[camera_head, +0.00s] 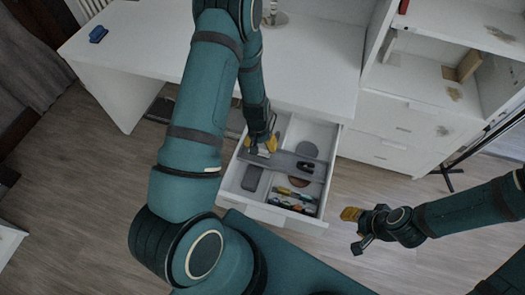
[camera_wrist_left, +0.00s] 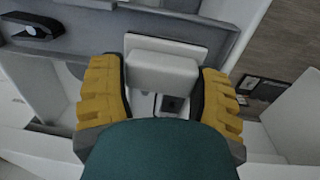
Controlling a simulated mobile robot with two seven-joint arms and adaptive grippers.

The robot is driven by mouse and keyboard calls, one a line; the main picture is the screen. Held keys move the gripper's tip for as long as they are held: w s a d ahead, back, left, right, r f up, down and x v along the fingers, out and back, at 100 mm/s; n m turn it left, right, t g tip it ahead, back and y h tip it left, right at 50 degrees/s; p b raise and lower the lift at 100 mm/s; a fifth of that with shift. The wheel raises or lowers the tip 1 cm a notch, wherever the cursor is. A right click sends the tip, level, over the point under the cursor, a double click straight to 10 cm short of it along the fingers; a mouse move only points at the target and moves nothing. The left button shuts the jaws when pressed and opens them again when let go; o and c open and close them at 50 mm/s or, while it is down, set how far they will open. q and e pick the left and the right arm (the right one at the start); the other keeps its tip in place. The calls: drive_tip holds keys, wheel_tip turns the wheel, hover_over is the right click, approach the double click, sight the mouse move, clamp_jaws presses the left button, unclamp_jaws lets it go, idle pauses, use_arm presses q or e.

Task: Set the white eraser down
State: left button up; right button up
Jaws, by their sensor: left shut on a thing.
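The white eraser (camera_wrist_left: 162,72) is a small pale block between the yellow finger pads of my left gripper (camera_wrist_left: 160,95) in the left wrist view. The left gripper is shut on it. In the head view my left gripper (camera_head: 263,145) is over the back left part of the open drawer (camera_head: 232,178). There the eraser is mostly hidden by the fingers. I cannot tell whether it touches the surface below. My right gripper (camera_head: 358,230) is open and empty, to the right of the drawer and apart from it.
The drawer holds a grey divider strip (camera_head: 283,160), a dark stapler-like thing (camera_head: 305,167), a grey disc (camera_head: 307,150), a dark flat case (camera_head: 252,179) and several markers (camera_head: 291,199). The white desk (camera_head: 310,60) has a blue block (camera_head: 98,34) at left and much bare top.

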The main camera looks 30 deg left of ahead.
sight(261, 150)
use_arm(q)
wheel_tip(261, 150, down, 4)
drive_tip(key=shift+r+b, duration=0.1)
drive_tip(key=shift+b, duration=0.35)
drive_tip(key=shift+r, duration=0.1)
drive_tip(key=o, duration=1.3)
drive_tip(key=shift+c, duration=0.2)
drive_tip(key=r+p, duration=0.1)
drive_tip(key=r, duration=0.3)
drive_tip(key=r+p, duration=0.1)
drive_tip(key=r, duration=0.2)
drive_tip(key=r+p, duration=0.1)
drive_tip(key=r, duration=0.3)
drive_tip(key=shift+s+a+r, duration=0.15)
drive_tip(key=shift+a+r, duration=0.15)
drive_tip(key=shift+r, duration=0.05)
drive_tip(key=s+d+h, duration=0.1)
drive_tip(key=s+d, duration=0.4)
drive_tip(key=d, duration=0.4)
drive_tip(key=s+d+f+m+t+h, duration=0.1)
drive_tip(key=s+d+h, duration=0.1)
drive_tip(key=s+d, duration=0.3)
drive_tip(key=d, duration=0.4)
drive_tip(key=shift+f, duration=0.3)
drive_tip(key=shift+d, duration=0.1)
